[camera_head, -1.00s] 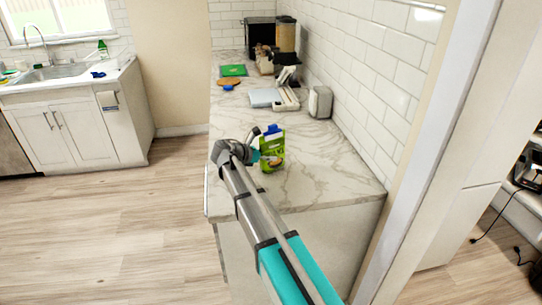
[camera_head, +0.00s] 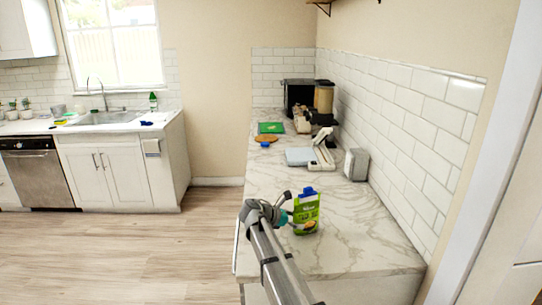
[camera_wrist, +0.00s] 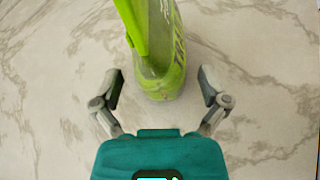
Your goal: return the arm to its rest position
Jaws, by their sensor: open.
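My gripper (camera_wrist: 160,90) is open in the wrist view, with its two fingers spread apart and nothing held between them. A green pouch with a blue cap (camera_head: 307,211) stands upright on the marble counter, just beyond and to the right of my gripper in the head view. In the wrist view the pouch (camera_wrist: 160,50) rises at the top middle, with its base between and slightly ahead of the fingertips. My arm reaches up from the bottom of the head view over the counter's near left part. The fingertips are partly hidden in the head view.
The marble counter (camera_head: 355,240) runs back along a tiled wall on the right. Farther back are a toaster (camera_head: 356,164), a white scale-like item (camera_head: 300,156), a green board (camera_head: 271,128) and a black appliance (camera_head: 298,96). Open floor lies to the left, before the sink cabinets (camera_head: 120,175).

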